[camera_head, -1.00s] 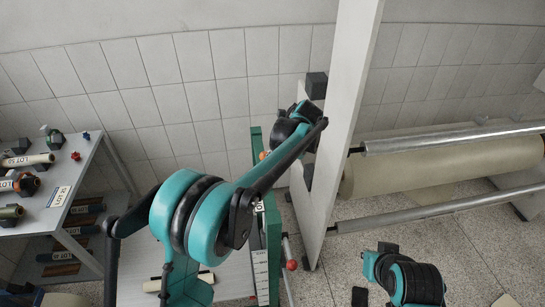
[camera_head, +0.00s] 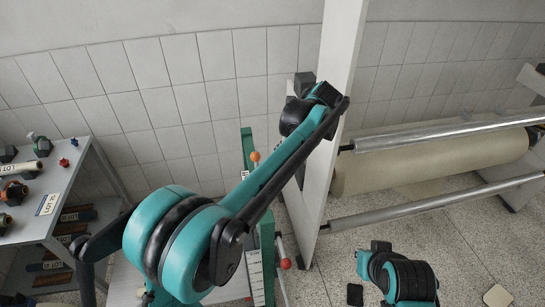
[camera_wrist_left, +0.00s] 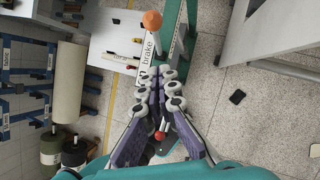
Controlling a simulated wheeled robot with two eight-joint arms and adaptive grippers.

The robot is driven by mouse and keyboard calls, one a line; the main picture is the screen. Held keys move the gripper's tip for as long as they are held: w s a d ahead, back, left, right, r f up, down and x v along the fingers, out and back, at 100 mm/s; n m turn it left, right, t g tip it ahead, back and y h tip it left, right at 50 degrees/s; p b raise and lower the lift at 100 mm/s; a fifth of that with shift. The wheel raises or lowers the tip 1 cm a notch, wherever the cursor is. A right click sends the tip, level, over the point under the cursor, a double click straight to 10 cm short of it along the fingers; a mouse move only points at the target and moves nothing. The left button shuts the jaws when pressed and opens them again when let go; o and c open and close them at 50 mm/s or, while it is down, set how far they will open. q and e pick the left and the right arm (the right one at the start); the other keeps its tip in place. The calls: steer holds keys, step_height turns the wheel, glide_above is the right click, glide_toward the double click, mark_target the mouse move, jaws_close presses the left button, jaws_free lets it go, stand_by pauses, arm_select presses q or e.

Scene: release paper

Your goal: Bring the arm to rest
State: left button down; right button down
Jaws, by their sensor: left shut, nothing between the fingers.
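My left arm (camera_head: 275,175) is teal and black and reaches across the head view from the lower left to the white upright panel. My left gripper (camera_wrist_left: 158,73) shows in the left wrist view with its jointed fingers drawn together and nothing between them. Beyond it are a white plate marked "brake" (camera_wrist_left: 150,48) and an orange ball knob (camera_wrist_left: 152,20). A red ball (camera_wrist_left: 160,135) shows between the fingers' lower parts; whether it touches them I cannot tell. My right arm (camera_head: 400,277) is folded at the lower right of the head view, and its gripper is out of sight.
A large pale paper roll (camera_head: 435,162) lies between metal bars (camera_head: 440,133) right of the white upright panel (camera_head: 335,120). A green stand (camera_head: 246,150) with an orange knob (camera_head: 255,156) is left of it. A shelf table (camera_head: 55,185) with small labelled rolls stands at the left.

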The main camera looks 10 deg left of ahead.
arm_select(q)
steer(key=s+a+f+n+t+h+b, duration=0.1)
steer(key=s+a+f+n+h+b, duration=0.1)
steer(key=s+a+f+n+b, duration=0.4)
steer(key=s+a+f+n+h+b, duration=0.1)
steer(key=s+a+f+n+b, duration=0.2)
steer(key=s+f+n+b, duration=0.4)
steer(key=s+a+f+n+t+h+b, duration=0.1)
steer(key=s+a+f+n+b, duration=0.1)
steer(key=s+f+n+b, duration=0.4)
steer(key=s+a+f+n+t+h+b, duration=0.1)
steer(key=s+f+n+b, duration=0.5)
steer(key=f, duration=0.7)
steer(key=s+a+n+t, duration=0.1)
steer(key=s+n, duration=0.1)
steer(key=shift+s+f+n, duration=0.2)
steer(key=shift+s+n, duration=0.1)
steer(key=shift+n, duration=0.1)
